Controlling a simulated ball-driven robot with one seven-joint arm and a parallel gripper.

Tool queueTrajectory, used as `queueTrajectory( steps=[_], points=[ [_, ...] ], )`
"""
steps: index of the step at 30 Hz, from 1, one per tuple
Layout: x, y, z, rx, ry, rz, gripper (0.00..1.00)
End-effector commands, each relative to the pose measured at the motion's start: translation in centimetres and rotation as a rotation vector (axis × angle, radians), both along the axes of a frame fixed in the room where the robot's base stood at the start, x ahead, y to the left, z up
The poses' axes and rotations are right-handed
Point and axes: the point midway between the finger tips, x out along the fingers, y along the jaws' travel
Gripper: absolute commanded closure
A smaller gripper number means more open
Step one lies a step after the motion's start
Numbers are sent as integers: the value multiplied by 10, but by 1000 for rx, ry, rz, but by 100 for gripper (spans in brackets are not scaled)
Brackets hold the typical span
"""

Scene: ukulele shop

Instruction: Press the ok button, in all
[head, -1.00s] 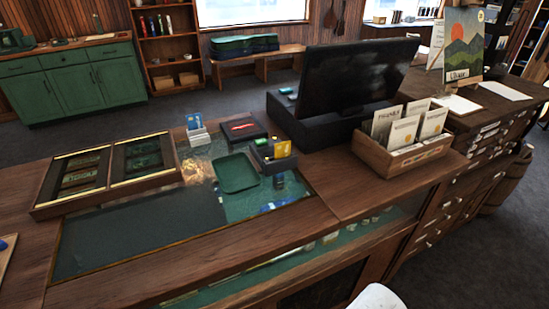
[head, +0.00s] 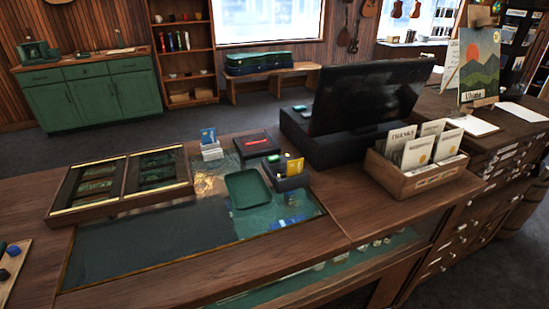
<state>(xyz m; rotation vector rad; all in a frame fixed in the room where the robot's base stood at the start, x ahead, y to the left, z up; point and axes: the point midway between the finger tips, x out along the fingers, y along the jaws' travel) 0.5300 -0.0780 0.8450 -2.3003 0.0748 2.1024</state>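No button marked ok can be made out in the head view. A dark monitor (head: 367,97) stands on a black base (head: 300,131) on the wooden counter, its screen side dark. A flat black box with a red mark (head: 256,143) lies left of it. A black holder (head: 292,182) with a yellow card stands in front of that box. I cannot tell whether any of these carries the button. My gripper is not in view.
A green tray (head: 247,190) lies on the counter's glass inset, with a framed display case (head: 121,180) to its left. A wooden box of packets (head: 416,160) stands at the counter's right. Open floor (head: 215,115) lies behind the counter.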

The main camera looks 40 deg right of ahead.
Motion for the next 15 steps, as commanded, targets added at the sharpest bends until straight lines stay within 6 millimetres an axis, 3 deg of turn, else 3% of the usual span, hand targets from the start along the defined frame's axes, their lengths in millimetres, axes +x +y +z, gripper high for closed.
queueTrajectory(
  steps=[9,15],
  points=[
    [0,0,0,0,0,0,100],
    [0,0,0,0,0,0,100]
  ],
)
